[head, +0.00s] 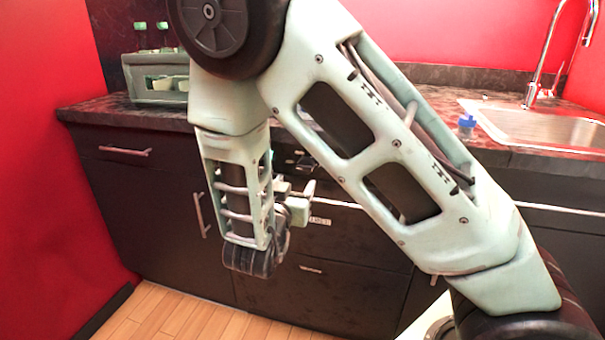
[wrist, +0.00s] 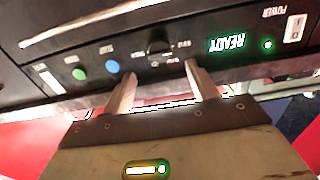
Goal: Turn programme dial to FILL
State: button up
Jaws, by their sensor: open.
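The programme dial (wrist: 160,48) is a small black knob on the dark machine panel in the wrist view, with small labels around it too blurred to read. My gripper (wrist: 160,69) is open, with its two pale fingers pointing at the panel. The dial lies between and just beyond the fingertips; I cannot tell whether they touch it. In the head view my gripper (head: 304,194) is small and seen from behind at the cabinet front, and my arm hides most of the panel and the dial.
The panel also has a lit green READY display (wrist: 228,44), a power switch (wrist: 295,27), a green button (wrist: 79,74) and a blue button (wrist: 112,66). A bottle crate (head: 160,88), a blue-capped bottle (head: 466,126) and a sink (head: 540,125) are on the counter above.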

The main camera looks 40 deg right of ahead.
aim_at(303, 170)
jog(key=x, duration=0.7)
jog(key=shift+w+d+b, duration=0.25)
jog(key=shift+d+b, duration=0.05)
jog(key=shift+d, duration=0.05)
jog(key=c, duration=1)
